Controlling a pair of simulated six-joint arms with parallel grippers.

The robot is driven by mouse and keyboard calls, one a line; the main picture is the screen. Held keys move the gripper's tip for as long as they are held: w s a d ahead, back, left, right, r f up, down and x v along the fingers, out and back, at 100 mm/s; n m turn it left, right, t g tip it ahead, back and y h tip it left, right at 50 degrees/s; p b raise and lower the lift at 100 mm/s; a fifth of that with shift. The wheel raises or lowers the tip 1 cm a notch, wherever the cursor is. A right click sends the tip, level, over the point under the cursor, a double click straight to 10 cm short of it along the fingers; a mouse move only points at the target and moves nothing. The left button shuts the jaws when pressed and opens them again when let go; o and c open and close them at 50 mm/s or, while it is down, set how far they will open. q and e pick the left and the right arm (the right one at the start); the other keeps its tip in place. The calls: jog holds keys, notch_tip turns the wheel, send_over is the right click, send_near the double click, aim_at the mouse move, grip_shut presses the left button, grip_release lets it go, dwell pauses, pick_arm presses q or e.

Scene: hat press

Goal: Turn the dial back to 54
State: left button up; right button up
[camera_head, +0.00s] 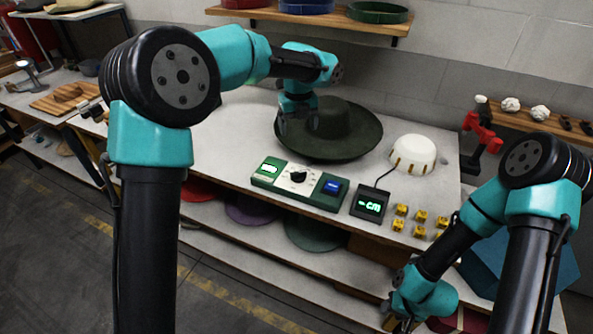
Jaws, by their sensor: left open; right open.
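The dial (298,176) is a black knob on a white plate in the middle of a green control box (317,199) on the workbench. A blue button (332,186) is on the right. My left gripper (284,128) is open, over the left side of the dark green hat, beyond the control box and apart from the dial. Its fingers are partly lost against the dark hat. My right gripper (400,325) is open, low at the bottom edge, far from the dial.
The wide-brimmed hat (345,140) lies behind the box. A black display (370,204) reading "-cm" is at right, with a cable toward a white dome (412,154). Several yellow blocks (402,210) stand near the right front. The bench left of the box is clear.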

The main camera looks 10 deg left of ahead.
aim_at(299, 175)
pick_arm(q)
notch_tip(299, 175, down, 18)
jog(key=shift+r, duration=0.25)
dwell(0.6)
jog(key=c, duration=0.9)
